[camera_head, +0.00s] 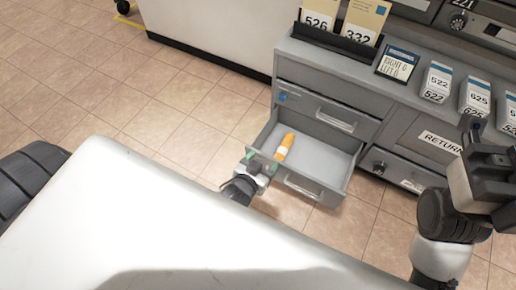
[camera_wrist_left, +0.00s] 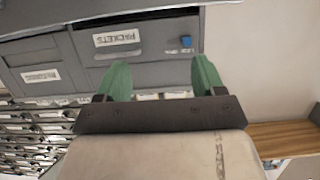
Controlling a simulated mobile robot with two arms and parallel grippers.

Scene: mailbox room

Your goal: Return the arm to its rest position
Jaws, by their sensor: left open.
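My left gripper (camera_head: 262,162) is at the left end of the open drawer's front, low beside the cabinet. In the left wrist view its green fingers (camera_wrist_left: 162,78) are wide apart with nothing between them. My right arm stands at the right edge of the head view, with its dark gripper (camera_head: 492,160) in front of the cabinet; its fingers cannot be made out clearly. An orange bottle with a pale label (camera_head: 284,147) lies in the open drawer (camera_head: 322,160), near its left side, apart from the left gripper.
The grey cabinet (camera_head: 400,118) holds a closed drawer (camera_head: 325,113) above the open one and a RETURN compartment (camera_head: 438,141). Number cards (camera_head: 340,22) and small labelled boxes (camera_head: 437,83) stand on top. A white counter (camera_head: 210,30) is behind. Tiled floor at left is clear.

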